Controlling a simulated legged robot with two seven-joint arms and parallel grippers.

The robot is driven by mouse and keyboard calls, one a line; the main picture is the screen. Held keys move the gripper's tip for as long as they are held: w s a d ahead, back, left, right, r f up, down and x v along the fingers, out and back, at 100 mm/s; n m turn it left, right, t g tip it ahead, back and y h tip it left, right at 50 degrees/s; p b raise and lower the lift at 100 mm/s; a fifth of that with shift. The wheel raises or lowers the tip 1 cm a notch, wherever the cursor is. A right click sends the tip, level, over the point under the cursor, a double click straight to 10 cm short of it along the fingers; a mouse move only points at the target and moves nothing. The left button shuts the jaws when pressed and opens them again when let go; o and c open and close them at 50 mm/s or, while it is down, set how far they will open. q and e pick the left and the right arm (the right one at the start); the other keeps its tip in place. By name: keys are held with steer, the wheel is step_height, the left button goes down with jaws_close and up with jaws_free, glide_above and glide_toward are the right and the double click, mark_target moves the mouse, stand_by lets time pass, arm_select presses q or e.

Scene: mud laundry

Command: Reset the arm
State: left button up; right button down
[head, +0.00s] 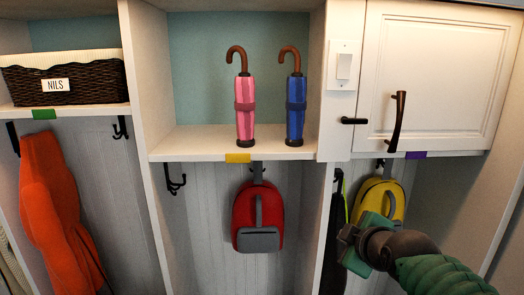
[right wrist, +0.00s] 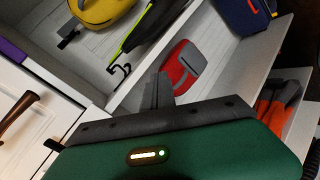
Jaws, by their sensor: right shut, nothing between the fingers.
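My right arm comes in from the lower right of the head view. Its green and dark gripper (head: 350,243) is in front of the yellow backpack (head: 382,198) on the right and covers its lower part. In the right wrist view the gripper's dark fingers (right wrist: 160,92) are together and hold nothing. That view is tilted, with the yellow backpack (right wrist: 103,10) at its top and the red backpack (right wrist: 183,68) beyond the fingertips. My left gripper is in neither view.
A pink umbrella (head: 244,108) and a blue umbrella (head: 295,108) stand on the middle shelf (head: 200,142). The red backpack (head: 257,215) hangs below. A white cabinet door (head: 440,75) with a dark handle (head: 397,120) is above my right gripper. An orange coat (head: 48,205) hangs left.

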steer(key=s+f+m+g+b, duration=0.2)
steer(key=s+f+m+b, duration=0.15)
steer(key=f, duration=0.95)
steer(key=s+f+m+g+b, duration=0.2)
steer(key=s+f, duration=0.2)
steer(key=f, duration=0.8)
steer(key=s+f+m+g+b, duration=0.4)
steer(key=s+f, duration=1.1)
steer(key=f, duration=0.4)
steer(key=shift+d+f+m+g+b, duration=0.2)
steer(key=shift+d+m+g+b, duration=0.3)
steer(key=shift+m, duration=0.65)
steer(key=shift+a, duration=0.1)
steer(key=shift+a, duration=0.1)
